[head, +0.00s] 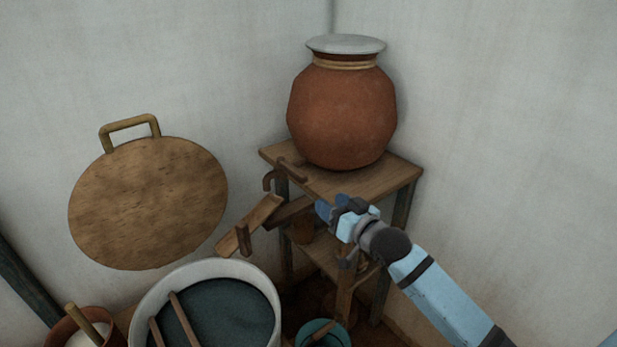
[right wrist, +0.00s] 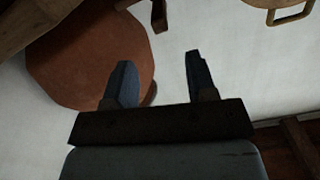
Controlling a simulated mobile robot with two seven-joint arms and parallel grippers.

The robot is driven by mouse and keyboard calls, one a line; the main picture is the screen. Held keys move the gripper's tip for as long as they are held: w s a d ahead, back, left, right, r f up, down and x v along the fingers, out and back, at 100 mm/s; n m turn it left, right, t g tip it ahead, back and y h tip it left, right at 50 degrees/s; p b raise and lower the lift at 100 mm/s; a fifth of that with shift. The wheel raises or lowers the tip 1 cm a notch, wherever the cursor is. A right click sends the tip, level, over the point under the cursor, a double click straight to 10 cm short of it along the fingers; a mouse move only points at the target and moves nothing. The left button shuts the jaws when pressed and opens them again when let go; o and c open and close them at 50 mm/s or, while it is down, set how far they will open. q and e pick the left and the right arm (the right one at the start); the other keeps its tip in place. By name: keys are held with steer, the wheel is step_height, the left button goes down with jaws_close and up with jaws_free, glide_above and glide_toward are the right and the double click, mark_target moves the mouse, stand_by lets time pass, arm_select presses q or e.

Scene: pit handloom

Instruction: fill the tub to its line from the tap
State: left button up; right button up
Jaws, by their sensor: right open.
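A large tub (head: 149,290) with a pale rim stands at the bottom of the head view, cut off by the frame edge. It holds dark blue-green liquid, and wooden sticks cross it; I cannot make out its line. A brown tap (head: 289,172) sticks out at the front left of a clay pot (head: 342,115) on a wooden stand. A wooden chute (head: 250,226) slopes from below the tap towards the tub. I see no running water. My right gripper (head: 322,208) is open and empty in front of the stand. Its two fingers also show in the right wrist view (right wrist: 158,80).
The stand (head: 390,172) is in the corner between pale walls. A teal bucket (head: 323,333) is below the stand. A brown pot (head: 65,329) with a stick is at the lower left.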

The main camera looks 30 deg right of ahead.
mark_target(298, 174)
steer(key=w, duration=0.4)
steer(key=w+a, duration=0.1)
steer(key=w, duration=0.9)
steer(key=shift+a+r, duration=0.3)
jaws_close()
